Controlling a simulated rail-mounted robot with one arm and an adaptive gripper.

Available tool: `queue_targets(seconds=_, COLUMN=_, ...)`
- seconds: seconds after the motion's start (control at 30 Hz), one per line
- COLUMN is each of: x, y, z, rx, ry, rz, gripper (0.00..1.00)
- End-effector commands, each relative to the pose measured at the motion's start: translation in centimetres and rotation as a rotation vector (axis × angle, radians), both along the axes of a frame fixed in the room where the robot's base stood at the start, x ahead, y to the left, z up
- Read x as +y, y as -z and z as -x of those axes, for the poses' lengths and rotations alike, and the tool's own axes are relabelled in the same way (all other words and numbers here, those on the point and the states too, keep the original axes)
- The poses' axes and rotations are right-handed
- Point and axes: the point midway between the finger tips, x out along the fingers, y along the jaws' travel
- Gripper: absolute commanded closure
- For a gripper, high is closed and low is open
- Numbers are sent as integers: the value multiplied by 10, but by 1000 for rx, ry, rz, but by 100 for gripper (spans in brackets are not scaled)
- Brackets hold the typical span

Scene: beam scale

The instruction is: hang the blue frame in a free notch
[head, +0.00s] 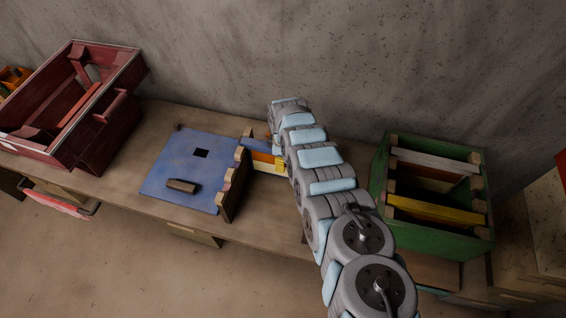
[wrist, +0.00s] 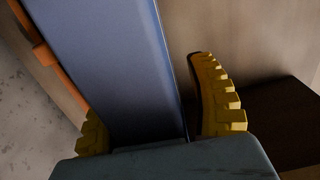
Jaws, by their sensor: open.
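The blue frame (head: 257,145) is in the head view beside the notched wooden rack (head: 232,188), left of my gripper (head: 281,163). In the wrist view the blue frame (wrist: 110,60) shows as a broad bar between the yellow fingers of my gripper (wrist: 155,100). The left finger is partly hidden by the bar. A gap shows between the bar and the right finger. My gripper is open around the frame. An orange frame (head: 264,158) lies close along the blue one; an orange edge (wrist: 45,55) shows in the wrist view. My arm hides the far side.
A blue board (head: 165,165) with a square hole bears a dark brown block (head: 182,186). A green box (head: 440,236) at the right holds several frames, one yellow (head: 435,211). A dark red box (head: 105,150) stands at the left. The wall (head: 350,50) is close behind the bench.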

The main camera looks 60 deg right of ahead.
Motion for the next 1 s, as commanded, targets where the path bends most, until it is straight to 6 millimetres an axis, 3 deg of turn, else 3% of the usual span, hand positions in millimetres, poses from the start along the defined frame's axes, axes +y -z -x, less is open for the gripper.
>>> queue_targets(seconds=0.33, x=0, y=1, z=0, rx=0, ry=0, rz=1, gripper=43)
queue_targets(seconds=0.53, x=0, y=2, z=0, rx=0, ry=0, rz=1, gripper=100)
queue_targets(seconds=1.0, x=0, y=2, z=0, rx=0, ry=0, rz=1, gripper=100)
